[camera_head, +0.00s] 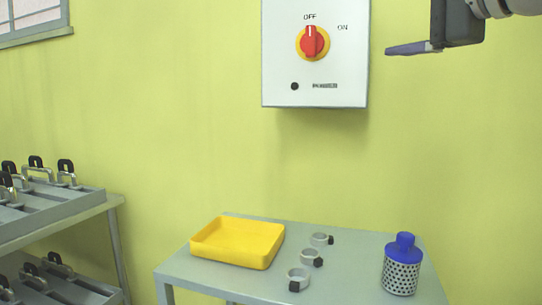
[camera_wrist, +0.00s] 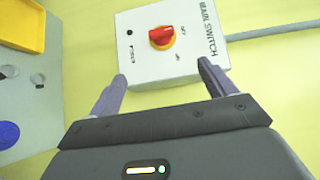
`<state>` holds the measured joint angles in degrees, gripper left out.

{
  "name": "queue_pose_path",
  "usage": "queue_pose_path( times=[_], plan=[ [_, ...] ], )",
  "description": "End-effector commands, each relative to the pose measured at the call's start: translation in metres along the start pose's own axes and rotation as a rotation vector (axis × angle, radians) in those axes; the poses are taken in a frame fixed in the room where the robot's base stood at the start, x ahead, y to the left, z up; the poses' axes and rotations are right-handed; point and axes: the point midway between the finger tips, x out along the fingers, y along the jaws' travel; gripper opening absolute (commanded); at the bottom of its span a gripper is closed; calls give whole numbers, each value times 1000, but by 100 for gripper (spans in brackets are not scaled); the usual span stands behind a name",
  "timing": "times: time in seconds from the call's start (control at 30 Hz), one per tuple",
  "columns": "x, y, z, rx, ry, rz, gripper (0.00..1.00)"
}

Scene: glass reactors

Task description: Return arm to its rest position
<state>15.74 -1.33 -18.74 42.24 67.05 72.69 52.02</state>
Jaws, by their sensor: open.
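My gripper (camera_head: 413,48) is at the top right of the head view, to the right of the white switch box (camera_head: 282,75) on the wall. In the wrist view my gripper (camera_wrist: 158,82) is open and empty, its two grey fingers apart. The switch box (camera_wrist: 192,52) shows ahead of and between the fingers. Its red knob (camera_head: 312,41) on a yellow ring points up at OFF in the head view. The knob (camera_wrist: 162,36) is not between the fingertips' grip; a gap to it cannot be measured.
A small grey table (camera_head: 190,275) below holds a yellow tray (camera_head: 238,243), three ring clamps (camera_head: 311,258) and a perforated canister with a blue top (camera_head: 402,270). A shelf (camera_head: 85,212) with grey racks stands at left. A pipe (camera_wrist: 275,31) leaves the box. Wall space around the box is clear.

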Motion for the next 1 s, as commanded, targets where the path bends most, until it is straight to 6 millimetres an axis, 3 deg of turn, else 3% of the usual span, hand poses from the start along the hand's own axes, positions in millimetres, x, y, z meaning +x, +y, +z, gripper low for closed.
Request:
queue_pose_path(
  times=[0.07,0.37,0.67,0.77,0.87,1.0],
  plan=[
    [0,0,0,0,0,0,83],
    [1,33,-9,-23,34,70,83],
    [5,102,-11,-94,58,217,83],
    [6,142,-5,-146,55,302,83],
    [4,199,7,-237,33,422,83],
    [-8,294,34,-416,-39,616,83]
  ],
)
